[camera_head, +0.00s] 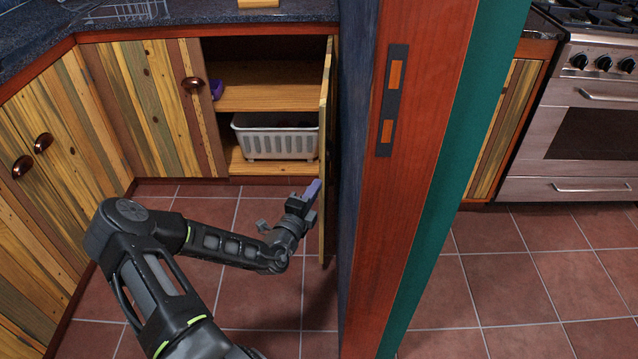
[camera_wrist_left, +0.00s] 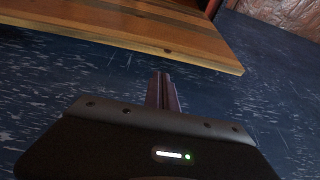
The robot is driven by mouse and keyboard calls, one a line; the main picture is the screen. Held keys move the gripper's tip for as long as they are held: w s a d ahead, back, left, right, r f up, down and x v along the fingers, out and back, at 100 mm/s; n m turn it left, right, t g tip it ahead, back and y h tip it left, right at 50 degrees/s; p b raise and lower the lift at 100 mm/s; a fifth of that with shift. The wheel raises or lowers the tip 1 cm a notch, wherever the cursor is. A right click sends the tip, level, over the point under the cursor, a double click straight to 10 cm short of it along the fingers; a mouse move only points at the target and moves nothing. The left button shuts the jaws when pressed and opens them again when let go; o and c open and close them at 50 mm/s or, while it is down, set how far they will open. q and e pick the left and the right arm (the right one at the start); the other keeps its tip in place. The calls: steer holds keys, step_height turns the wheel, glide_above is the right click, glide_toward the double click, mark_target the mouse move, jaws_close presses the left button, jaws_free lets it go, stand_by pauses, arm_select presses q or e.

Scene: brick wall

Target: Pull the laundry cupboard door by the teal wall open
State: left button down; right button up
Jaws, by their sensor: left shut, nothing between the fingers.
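The laundry cupboard door (camera_head: 325,120) by the teal wall (camera_head: 455,170) stands swung out from the cupboard, seen nearly edge-on in the head view. The cupboard's inside shelves (camera_head: 265,88) show to its left. My left gripper (camera_head: 314,189) is shut and empty, with its purple fingers close to the inner side of the door's lower part; I cannot tell if they touch it. In the left wrist view the closed fingers (camera_wrist_left: 162,92) point toward a dark blue speckled surface, below a wooden panel (camera_wrist_left: 130,35) that looks like the door. My right gripper is not in view.
A white basket (camera_head: 270,145) stands on the lower cupboard shelf. A neighbouring closed door has a copper knob (camera_head: 192,84). A red wooden post (camera_head: 420,130) stands right of the open door. Tiled floor (camera_head: 205,212) is clear before the cupboard. An oven (camera_head: 590,130) is far right.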

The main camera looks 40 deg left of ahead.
mark_target(332, 161)
arm_select(q)
steer(key=b+x, duration=0.2)
steer(key=x, duration=0.5)
steer(key=shift+w+a+f, duration=0.1)
steer(key=shift+w, duration=0.3)
steer(key=shift+w+a, duration=0.15)
steer(key=shift+w, duration=0.35)
